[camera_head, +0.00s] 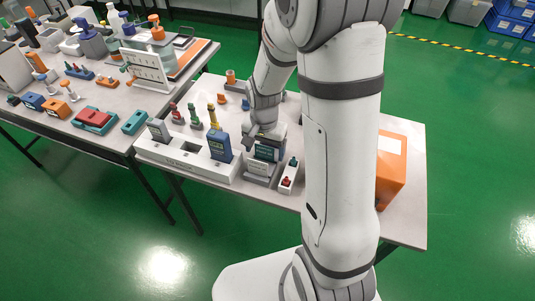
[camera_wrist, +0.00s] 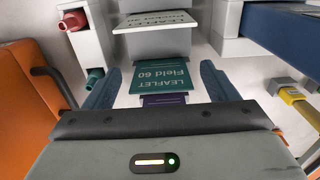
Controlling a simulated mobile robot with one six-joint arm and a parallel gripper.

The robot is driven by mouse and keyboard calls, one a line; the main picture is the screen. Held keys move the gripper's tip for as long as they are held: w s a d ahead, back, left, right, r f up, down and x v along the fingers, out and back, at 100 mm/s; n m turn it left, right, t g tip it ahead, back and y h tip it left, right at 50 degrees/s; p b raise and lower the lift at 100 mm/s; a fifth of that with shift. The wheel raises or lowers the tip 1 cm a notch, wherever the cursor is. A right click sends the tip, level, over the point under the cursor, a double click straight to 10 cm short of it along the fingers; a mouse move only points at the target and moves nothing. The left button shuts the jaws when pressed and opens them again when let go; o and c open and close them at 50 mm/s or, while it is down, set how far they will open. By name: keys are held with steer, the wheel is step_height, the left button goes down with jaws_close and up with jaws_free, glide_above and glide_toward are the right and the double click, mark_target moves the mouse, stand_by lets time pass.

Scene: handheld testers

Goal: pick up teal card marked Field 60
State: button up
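The teal card (camera_wrist: 160,78) reads "LEAFLET Field 60", upside down in the wrist view. It stands in a stepped grey holder (camera_wrist: 158,44), behind a purple card (camera_wrist: 163,99) and in front of a white card (camera_wrist: 155,21). My gripper (camera_wrist: 160,75) is open, with one blue finger on each side of the teal card and a gap on both sides. In the head view my gripper (camera_head: 262,135) is just above the holder (camera_head: 261,170), partly hiding the cards. The teal card's lower edge is hidden by the purple card.
A narrow white block with red and green plugs (camera_head: 289,175) stands right of the holder. A blue handheld tester (camera_head: 219,146) stands in a white base (camera_head: 185,155) to its left. An orange case (camera_head: 393,165) is at the table's right. Another table (camera_head: 105,95) stands at the left.

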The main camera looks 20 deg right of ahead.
steer(key=c, duration=1)
